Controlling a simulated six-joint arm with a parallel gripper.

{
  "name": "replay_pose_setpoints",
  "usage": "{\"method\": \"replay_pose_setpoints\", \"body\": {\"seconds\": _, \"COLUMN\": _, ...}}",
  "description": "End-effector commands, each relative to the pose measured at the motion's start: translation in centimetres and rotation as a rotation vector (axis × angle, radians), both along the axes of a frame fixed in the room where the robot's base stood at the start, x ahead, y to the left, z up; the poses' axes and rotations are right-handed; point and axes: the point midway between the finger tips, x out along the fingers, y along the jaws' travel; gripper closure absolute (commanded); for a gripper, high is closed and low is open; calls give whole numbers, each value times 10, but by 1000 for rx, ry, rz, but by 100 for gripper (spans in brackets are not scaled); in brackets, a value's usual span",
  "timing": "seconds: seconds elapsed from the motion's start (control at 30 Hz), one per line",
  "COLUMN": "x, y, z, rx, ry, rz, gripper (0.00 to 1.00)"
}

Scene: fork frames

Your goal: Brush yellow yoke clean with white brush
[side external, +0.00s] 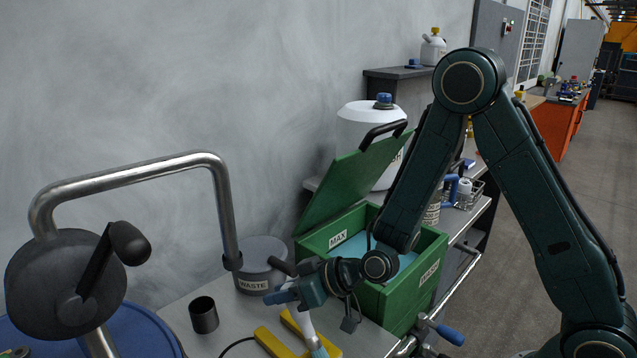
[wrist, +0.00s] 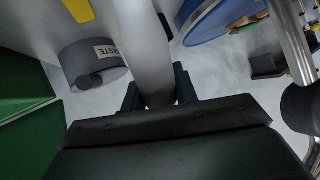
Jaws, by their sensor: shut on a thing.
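The yellow yoke (side external: 273,343) lies at the front of the grey bench in the side view, with two arms showing. A yellow piece that looks like part of it (wrist: 78,9) shows at the top left of the wrist view. My gripper (side external: 302,296) is above the yoke, tilted down. In the wrist view my gripper (wrist: 158,94) is shut on the white brush (wrist: 145,48), whose pale handle runs up between the fingers. In the side view the brush (side external: 311,332) slants down beside the yoke's arms. Its lower end is cut off, so contact cannot be told.
A green lidded box (side external: 424,280) stands open with blue liquid, right behind my gripper. A grey WASTE tub (side external: 254,283) and a dark cup (side external: 204,316) stand on the bench. A bent metal pipe with a crank (side external: 130,178) and a blue drum (side external: 140,333) are at left.

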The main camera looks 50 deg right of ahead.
Motion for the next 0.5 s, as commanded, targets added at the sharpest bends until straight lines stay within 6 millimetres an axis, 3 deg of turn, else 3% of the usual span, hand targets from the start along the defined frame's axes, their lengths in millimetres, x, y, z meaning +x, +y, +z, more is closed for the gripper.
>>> {"method": "replay_pose_setpoints", "body": {"seconds": 0.33, "x": 32, "y": -1, "z": 0, "rx": -2, "ry": -1, "rz": -1, "gripper": 94}}
{"method": "replay_pose_setpoints", "body": {"seconds": 0.43, "x": 31, "y": -13, "z": 0, "rx": -1, "ry": 2, "rz": -5, "gripper": 94}}
{"method": "replay_pose_setpoints", "body": {"seconds": 0.5, "x": 24, "y": -11, "z": 0, "rx": -1, "ry": 2, "rz": 0, "gripper": 94}}
